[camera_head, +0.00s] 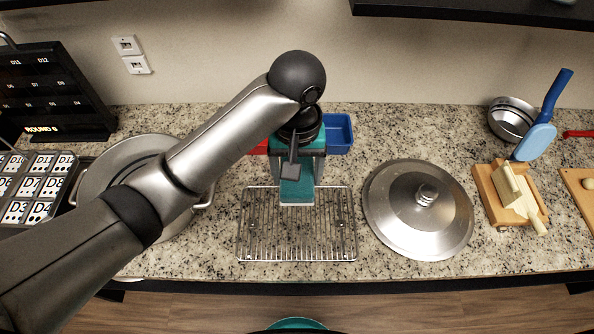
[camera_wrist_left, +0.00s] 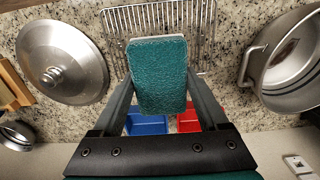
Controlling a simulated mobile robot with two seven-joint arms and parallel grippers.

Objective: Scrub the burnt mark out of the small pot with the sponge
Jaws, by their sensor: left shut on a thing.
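My left gripper (camera_head: 298,170) is shut on the teal sponge (camera_head: 296,192), which hangs just over the back edge of the wire rack. In the left wrist view the sponge (camera_wrist_left: 159,75) sits between the two fingers, its rough green face toward the camera. A steel pot with side handles (camera_head: 97,177) stands on the counter at the left, partly hidden under my left arm; it also shows in the left wrist view (camera_wrist_left: 290,85). I cannot tell whether it is the small pot. No burnt mark is visible. My right gripper is not in view.
The wire rack (camera_head: 262,225) lies in front, with a steel lid (camera_head: 400,220) to its right. A blue bin (camera_head: 340,135) and a red one (camera_wrist_left: 188,121) are behind the sponge.

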